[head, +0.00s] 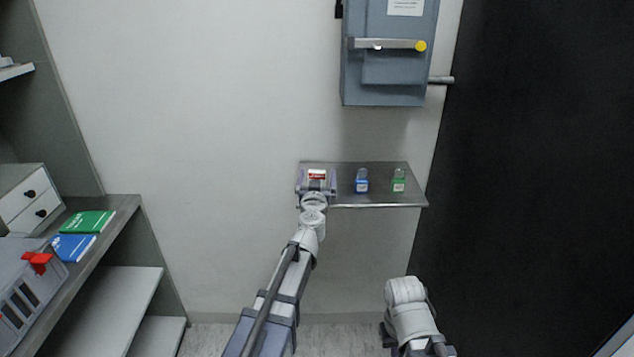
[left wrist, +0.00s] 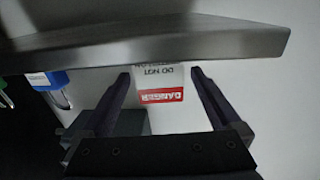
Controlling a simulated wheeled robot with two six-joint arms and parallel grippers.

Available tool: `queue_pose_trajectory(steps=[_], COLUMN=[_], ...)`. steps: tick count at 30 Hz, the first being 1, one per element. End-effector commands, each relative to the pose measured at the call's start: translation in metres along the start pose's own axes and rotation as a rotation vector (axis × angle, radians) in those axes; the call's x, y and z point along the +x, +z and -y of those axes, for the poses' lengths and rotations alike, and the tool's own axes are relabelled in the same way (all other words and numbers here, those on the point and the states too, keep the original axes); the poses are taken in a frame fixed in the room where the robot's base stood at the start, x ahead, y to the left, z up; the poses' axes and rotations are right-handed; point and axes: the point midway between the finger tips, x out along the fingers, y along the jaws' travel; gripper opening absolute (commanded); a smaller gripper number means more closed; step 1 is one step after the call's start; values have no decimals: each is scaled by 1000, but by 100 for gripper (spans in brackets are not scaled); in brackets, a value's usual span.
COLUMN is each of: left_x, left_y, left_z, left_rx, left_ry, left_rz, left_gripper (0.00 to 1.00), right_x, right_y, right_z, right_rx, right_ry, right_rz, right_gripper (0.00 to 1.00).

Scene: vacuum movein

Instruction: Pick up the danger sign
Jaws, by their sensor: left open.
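The danger sign (head: 317,174) is a small white tag with a red band, on the left part of a grey metal wall shelf (head: 385,199). My left gripper (head: 316,186) is at the shelf's front left, with its fingers open around the sign's sides. In the left wrist view the danger sign (left wrist: 161,96) shows upside down between the two open fingers (left wrist: 160,75). Its red band reads DANGER. I see a gap at each side of it. Of my right arm only a white link shows at the bottom; its gripper is not visible.
A blue padlock (head: 362,182) and a green padlock (head: 399,182) stand on the shelf right of the sign. A grey electrical box (head: 390,75) with a lever hangs above. At the left are shelves with a green book (head: 87,222) and a blue book (head: 73,247).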

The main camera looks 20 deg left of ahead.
Motion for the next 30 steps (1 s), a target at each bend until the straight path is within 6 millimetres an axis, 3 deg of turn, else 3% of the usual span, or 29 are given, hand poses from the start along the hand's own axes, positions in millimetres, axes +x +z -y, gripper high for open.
queue_pose_trajectory(steps=[3,26,30], left_x=[-1,-1,-1], left_y=[0,0,0], left_z=[0,0,0], left_rx=[0,0,0], left_ry=[0,-1,-1], left_rz=[0,0,0], left_gripper=[95,10,9], right_x=[0,0,0], right_y=[0,0,0], right_z=[0,0,0], right_rx=[0,0,0], right_ry=[0,0,0], right_rz=[0,0,0], right_gripper=[0,0,0])
